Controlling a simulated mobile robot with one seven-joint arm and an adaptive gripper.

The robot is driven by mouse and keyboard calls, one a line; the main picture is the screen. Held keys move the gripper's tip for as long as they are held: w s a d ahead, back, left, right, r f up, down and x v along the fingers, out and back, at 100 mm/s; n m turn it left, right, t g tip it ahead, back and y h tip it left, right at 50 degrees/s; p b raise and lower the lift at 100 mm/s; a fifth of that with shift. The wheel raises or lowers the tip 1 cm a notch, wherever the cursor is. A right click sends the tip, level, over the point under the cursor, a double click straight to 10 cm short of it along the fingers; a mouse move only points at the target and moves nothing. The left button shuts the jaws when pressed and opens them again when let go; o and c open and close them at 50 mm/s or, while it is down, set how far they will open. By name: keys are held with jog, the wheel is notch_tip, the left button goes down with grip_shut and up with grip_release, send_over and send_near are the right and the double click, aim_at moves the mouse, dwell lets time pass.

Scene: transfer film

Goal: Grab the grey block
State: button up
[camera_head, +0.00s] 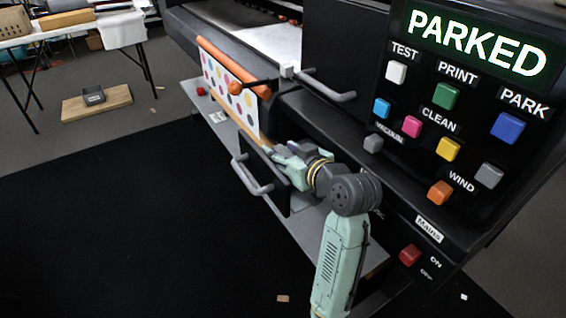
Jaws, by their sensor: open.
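No loose block in view is clearly the task's grey block. A small dark grey box-like object (93,95) lies on a wooden board on the floor at the upper left. My gripper (280,151) is open at the machine's front, above the grey ledge and left of the smaller grey button, apart from both grey buttons. Its fingers are small in the picture, and I see nothing held between them.
The black machine's panel (472,85) reads PARKED and bears several coloured buttons. Grey handles (252,176) stick out near my gripper, and another (330,90) is above. A dotted print (230,95) hangs at left. The dark floor mat (110,220) is mostly clear.

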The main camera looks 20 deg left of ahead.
jog(key=shift+c, duration=0.6)
grip_shut()
jog(key=shift+r, duration=0.15)
